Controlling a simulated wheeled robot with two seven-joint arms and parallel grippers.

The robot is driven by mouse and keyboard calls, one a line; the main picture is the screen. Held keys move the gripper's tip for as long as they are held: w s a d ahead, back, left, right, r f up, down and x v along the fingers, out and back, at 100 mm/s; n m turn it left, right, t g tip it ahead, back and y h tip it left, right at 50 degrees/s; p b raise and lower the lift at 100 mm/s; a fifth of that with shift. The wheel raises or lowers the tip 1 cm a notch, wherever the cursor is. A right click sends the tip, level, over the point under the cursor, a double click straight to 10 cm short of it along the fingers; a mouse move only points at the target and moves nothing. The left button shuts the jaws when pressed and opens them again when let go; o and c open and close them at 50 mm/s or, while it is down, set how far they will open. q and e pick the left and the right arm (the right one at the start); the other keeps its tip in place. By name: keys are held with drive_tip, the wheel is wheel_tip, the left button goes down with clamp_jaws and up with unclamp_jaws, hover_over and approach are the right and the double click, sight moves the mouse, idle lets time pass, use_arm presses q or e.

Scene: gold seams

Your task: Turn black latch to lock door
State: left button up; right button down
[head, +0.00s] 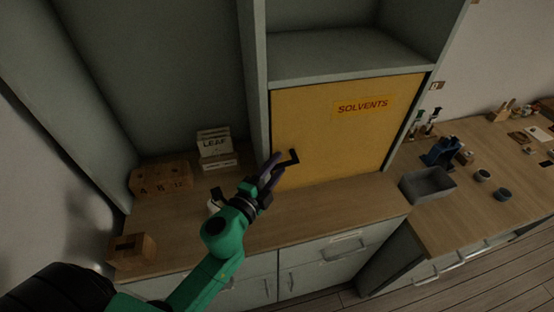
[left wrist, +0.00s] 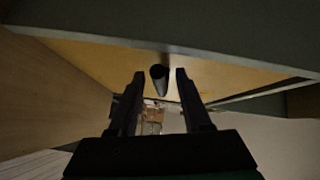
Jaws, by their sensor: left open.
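The yellow door (head: 320,130) with a SOLVENTS label (head: 363,106) covers the cabinet's lower opening and looks shut. The black latch (head: 292,158) is at the door's left side, a bent dark bar. My left gripper (head: 272,165) is at the latch, with its fingers open. In the left wrist view, the dark round end of the latch (left wrist: 159,78) shows between the open fingertips of my left gripper (left wrist: 160,74), with a gap on each side. I cannot tell how deep the latch sits between the fingers. My right gripper is not in view.
A wooden counter (head: 330,200) runs below the door. A grey bin (head: 427,186) and small cups (head: 483,175) stand at the right. The counter before the door is mostly clear.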

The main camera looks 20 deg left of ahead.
use_arm(q)
drive_tip(key=shift+w, duration=0.3)
drive_tip(key=shift+s, duration=0.1)
clamp_jaws()
drive_tip(key=shift+d, duration=0.1)
idle(1.0)
